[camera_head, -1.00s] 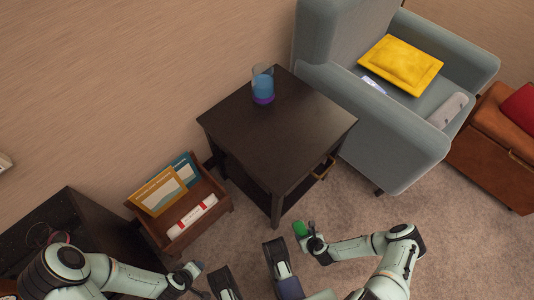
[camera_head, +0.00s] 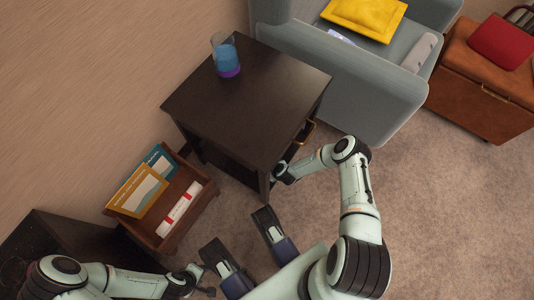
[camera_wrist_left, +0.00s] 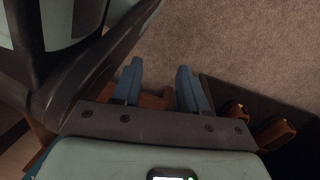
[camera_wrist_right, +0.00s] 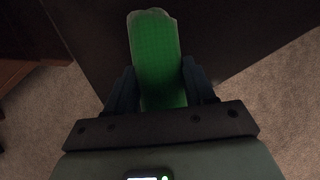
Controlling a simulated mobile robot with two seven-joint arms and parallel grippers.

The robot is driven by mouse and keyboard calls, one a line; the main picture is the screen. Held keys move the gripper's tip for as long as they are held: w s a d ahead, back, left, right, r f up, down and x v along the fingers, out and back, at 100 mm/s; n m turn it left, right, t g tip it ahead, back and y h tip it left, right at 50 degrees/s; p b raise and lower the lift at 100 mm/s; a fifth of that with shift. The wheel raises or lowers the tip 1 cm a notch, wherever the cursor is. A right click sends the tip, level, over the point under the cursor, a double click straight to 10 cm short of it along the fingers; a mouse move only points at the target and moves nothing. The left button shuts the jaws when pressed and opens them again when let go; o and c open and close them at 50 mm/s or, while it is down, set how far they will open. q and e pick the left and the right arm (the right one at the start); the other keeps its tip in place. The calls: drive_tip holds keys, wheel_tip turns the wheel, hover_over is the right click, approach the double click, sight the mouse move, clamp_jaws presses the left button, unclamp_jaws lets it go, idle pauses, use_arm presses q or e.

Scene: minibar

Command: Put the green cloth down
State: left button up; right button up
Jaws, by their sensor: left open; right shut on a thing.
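The green cloth (camera_wrist_right: 157,50) is a folded strip in the right wrist view. My right gripper (camera_wrist_right: 160,85) is shut on it, and it sticks out past the fingertips toward a dark surface. In the head view, my right gripper (camera_head: 277,173) is at the front of the dark side table (camera_head: 250,85), below the tabletop; the cloth cannot be made out there. My left gripper (camera_wrist_left: 158,75) is open and empty, above the floor, with wood partly showing behind the fingers.
A glass of blue liquid (camera_head: 226,60) stands on the table's far left. A wooden box (camera_head: 172,237) with booklets and a white-red packet is left of the table. A grey armchair (camera_head: 370,95) with a yellow cushion (camera_head: 365,17) stands behind right, beside a brown leather ottoman (camera_head: 455,85).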

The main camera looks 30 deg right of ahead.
drive_tip(key=shift+w, duration=0.75)
wheel_tip(320, 180, down, 3)
drive_tip(key=shift+w+f+b, duration=0.1)
drive_tip(key=shift+w+b, duration=0.05)
drive_tip(key=shift+b, duration=0.95)
drive_tip(key=shift+f, duration=0.15)
use_arm(q)
drive_tip(key=shift+g, duration=0.9)
drive_tip(key=s, duration=0.1)
drive_tip(key=s+f, duration=0.1)
drive_tip(key=s, duration=0.1)
drive_tip(key=s+f, duration=0.1)
drive_tip(key=shift+s+a+f, duration=0.2)
drive_tip(key=shift+s+a, duration=0.05)
drive_tip(key=shift+s, duration=0.1)
use_arm(e)
drive_tip(key=o, duration=1)
use_arm(q)
drive_tip(key=w+d+r+t+p, duration=0.1)
drive_tip(key=w+r+t+p, duration=0.3)
drive_tip(key=w+r, duration=0.3)
drive_tip(key=w+p, duration=0.1)
drive_tip(key=w, duration=0.2)
drive_tip(key=shift+w+d, duration=0.2)
drive_tip(key=shift+w, duration=0.1)
use_arm(e)
drive_tip(key=v, duration=1.2)
